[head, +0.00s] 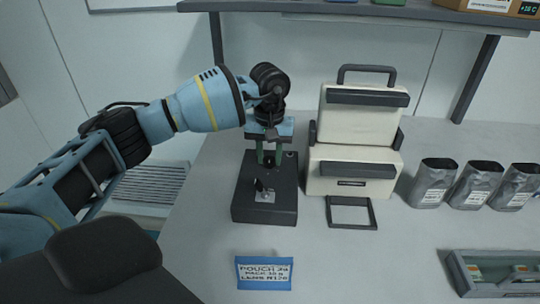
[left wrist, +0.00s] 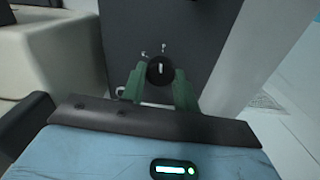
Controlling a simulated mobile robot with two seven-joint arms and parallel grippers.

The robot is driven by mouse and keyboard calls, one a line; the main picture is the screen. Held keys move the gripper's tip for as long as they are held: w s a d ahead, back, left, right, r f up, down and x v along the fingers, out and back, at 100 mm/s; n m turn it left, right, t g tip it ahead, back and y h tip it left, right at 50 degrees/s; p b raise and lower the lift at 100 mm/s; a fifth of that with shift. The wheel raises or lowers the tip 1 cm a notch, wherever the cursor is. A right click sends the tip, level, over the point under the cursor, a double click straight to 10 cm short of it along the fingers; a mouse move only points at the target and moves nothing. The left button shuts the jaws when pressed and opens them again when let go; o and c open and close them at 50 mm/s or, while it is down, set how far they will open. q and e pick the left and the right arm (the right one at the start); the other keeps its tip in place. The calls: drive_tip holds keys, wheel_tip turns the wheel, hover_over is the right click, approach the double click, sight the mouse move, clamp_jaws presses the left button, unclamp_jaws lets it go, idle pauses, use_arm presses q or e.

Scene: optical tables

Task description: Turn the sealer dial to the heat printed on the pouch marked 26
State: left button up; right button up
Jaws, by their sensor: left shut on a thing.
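A dark control box (head: 250,212) stands on the table left of the cream sealer (head: 340,185). My left gripper (head: 269,160) points down over the far part of this box. In the left wrist view its green fingers (left wrist: 160,82) are shut on a round black dial (left wrist: 160,68) with a pale pointer mark. Small pale marks sit around the dial, too small to read. Three silver pouches (head: 433,184) with white labels stand at the right; their print is unreadable here. A blue card (head: 264,274) at the front carries a pouch number and other lines, partly legible. My right gripper is not seen.
A small plate with an upright black lever (head: 264,192) is on the near part of the box. A dark open frame (head: 350,213) lies before the sealer. A grey tray (head: 462,280) is at the front right. A shelf (head: 400,12) hangs above; the middle front is clear.

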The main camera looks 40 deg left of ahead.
sight(270, 158)
use_arm(q)
drive_tip(key=shift+m, duration=0.6)
drive_tip(key=o, duration=1)
drive_tip(key=shift+c, duration=0.2)
drive_tip(key=shift+r, duration=3.95)
